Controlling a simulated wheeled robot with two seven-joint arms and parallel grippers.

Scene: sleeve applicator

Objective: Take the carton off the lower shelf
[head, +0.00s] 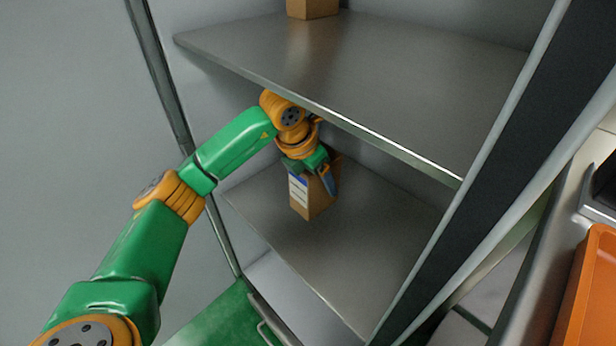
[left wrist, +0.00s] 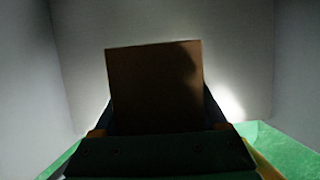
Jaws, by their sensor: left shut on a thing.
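A brown carton (head: 312,203) with a white and blue label on its side is at the lower shelf (head: 340,270), under the upper shelf. My left gripper (head: 316,176) reaches in below the upper shelf's front edge and is shut on the carton from above. I cannot tell whether the carton's base touches the lower shelf. In the left wrist view the carton (left wrist: 155,85) fills the middle, between the fingers. My right gripper does not show.
The upper shelf (head: 400,75) is close above my left wrist and bears another brown carton (head: 312,8) at the back. A dark upright post (head: 500,150) stands at the right. An orange bin (head: 590,290) is at the far right. The lower shelf is otherwise clear.

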